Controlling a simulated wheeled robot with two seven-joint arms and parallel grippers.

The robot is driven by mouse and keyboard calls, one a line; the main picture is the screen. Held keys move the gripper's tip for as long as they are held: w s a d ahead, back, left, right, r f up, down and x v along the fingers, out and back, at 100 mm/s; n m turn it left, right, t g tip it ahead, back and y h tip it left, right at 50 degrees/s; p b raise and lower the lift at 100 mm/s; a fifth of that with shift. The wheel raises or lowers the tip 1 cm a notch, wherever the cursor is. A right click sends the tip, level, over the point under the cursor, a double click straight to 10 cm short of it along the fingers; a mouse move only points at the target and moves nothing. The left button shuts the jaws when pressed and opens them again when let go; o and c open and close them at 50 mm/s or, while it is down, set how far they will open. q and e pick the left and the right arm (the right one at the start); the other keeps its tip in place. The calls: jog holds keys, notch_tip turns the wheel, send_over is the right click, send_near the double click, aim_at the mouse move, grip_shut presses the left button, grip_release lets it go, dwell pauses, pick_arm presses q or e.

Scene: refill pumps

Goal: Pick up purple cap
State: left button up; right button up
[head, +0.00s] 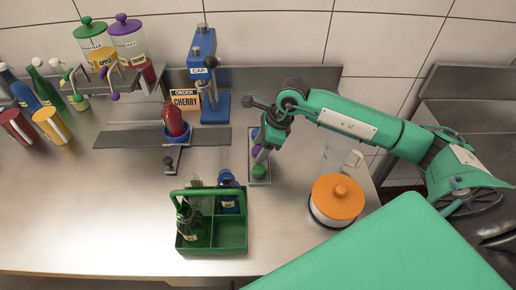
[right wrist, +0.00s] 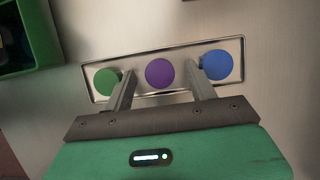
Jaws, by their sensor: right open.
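The purple cap (right wrist: 162,73) sits in the middle of a small metal tray (right wrist: 128,60), between a green cap (right wrist: 107,82) and a blue cap (right wrist: 217,65). My right gripper (right wrist: 165,85) is open above the tray. Its two fingers point at either side of the purple cap, with a gap to each side; I cannot tell how high above it they are. In the head view the right gripper (head: 262,146) hangs over the tray (head: 260,181) and partly hides the purple cap (head: 256,152). The green cap (head: 259,171) shows at the near end. My left gripper is not in view.
A green carrier (head: 214,250) with bottles stands left of the tray. An orange-lidded pot (head: 337,199) and a clear jug (head: 342,153) stand to its right. A blue cap press (head: 208,75) and a red bottle (head: 174,119) are behind. The front counter is clear.

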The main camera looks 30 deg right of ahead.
jog(key=c, duration=0.9)
jog(key=shift+o, duration=0.2)
